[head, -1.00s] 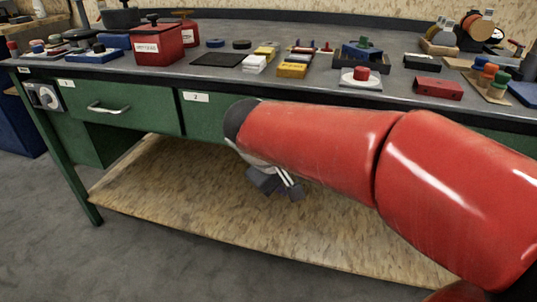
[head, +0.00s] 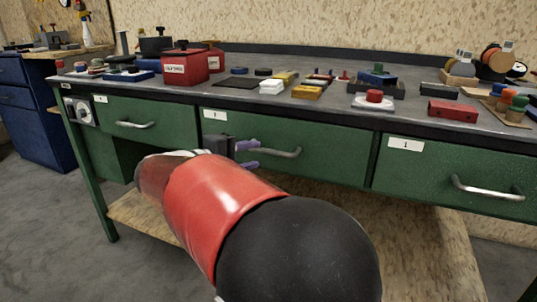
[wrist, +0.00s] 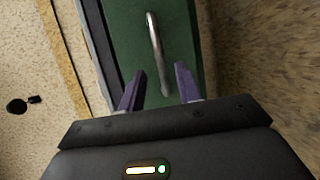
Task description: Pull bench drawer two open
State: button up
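Bench drawer two is the middle green drawer (head: 330,155), with a white label near its upper left corner. Its front looks flush with the bench. Its curved metal handle (head: 283,153) shows just right of my gripper (head: 246,154). In the wrist view my gripper (wrist: 160,83) is open, with two purple fingers apart. The handle (wrist: 154,45) runs lengthwise ahead of it, its near end in line with the gap between the fingertips. I see no contact with the handle. My red arm hides the area below the drawer's left part.
The bench top (head: 330,98) holds many items, including a red box (head: 186,68). A wooden lower shelf (head: 400,235) lies underneath.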

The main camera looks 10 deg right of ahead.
aim_at(266, 152)
jog(key=x, duration=0.6)
jog(key=shift+d+f, duration=0.1)
jog(key=shift+c, duration=0.3)
grip_shut()
